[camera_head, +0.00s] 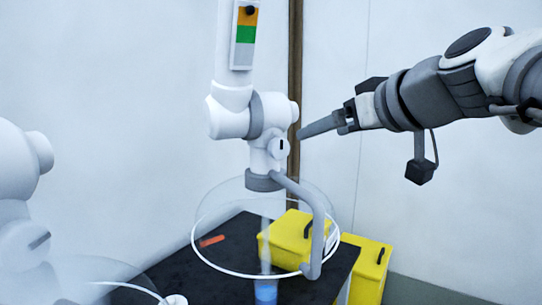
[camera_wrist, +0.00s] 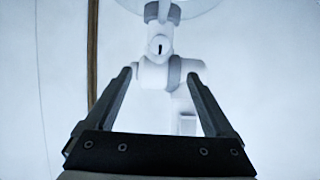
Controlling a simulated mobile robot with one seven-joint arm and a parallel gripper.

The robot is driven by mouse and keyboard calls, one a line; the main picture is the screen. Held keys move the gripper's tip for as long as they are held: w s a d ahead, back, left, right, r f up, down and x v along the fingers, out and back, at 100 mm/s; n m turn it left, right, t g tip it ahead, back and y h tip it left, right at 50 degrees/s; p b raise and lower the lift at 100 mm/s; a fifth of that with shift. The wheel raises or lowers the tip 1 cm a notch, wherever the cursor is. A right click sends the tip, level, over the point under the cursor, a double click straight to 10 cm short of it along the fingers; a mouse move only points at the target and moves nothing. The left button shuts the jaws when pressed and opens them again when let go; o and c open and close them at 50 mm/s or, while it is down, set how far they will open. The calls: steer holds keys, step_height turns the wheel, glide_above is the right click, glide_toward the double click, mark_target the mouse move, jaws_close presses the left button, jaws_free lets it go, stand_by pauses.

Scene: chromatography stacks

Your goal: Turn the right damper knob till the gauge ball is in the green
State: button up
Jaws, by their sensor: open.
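The right damper knob (camera_head: 281,147) is a small white disc with a black mark, on the side of the white extraction arm's lower joint. It also shows in the wrist view (camera_wrist: 160,46), just beyond the fingertips. The gauge (camera_head: 244,38) on the upper tube has an orange, a green and a grey band. Its black ball (camera_head: 250,10) is in the orange band, above the green. My gripper (camera_head: 302,135) is open and empty, close to the knob's right and apart from it. In the wrist view my gripper (camera_wrist: 159,75) spreads its fingers on either side of the white joint.
A clear hood with a white rim (camera_head: 225,269) and a grey handle (camera_head: 318,225) hangs below the knob. Yellow boxes (camera_head: 285,240) stand beneath, one on the dark table (camera_head: 190,262). Another white extraction arm (camera_head: 15,165) is at left.

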mark_target(282, 148)
steer(key=x, duration=1.6)
steer(key=shift+f, duration=0.2)
steer(key=c, duration=1.3)
steer(key=shift+w+f+m+y+b, duration=0.1)
steer(key=shift+f+m+y+b, duration=0.35)
steer(key=shift+b, duration=0.75)
steer(key=shift+c, duration=0.2)
steer(key=shift+d+r+m+g+y+b, duration=0.1)
steer(key=shift+m+g+y+b, duration=0.15)
steer(key=shift+m+b, duration=0.3)
steer(key=shift+r+m+g+y+b, duration=0.15)
steer(key=shift+m+y+b, duration=0.05)
steer(key=shift+m+b, duration=0.3)
steer(key=shift+r, duration=0.2)
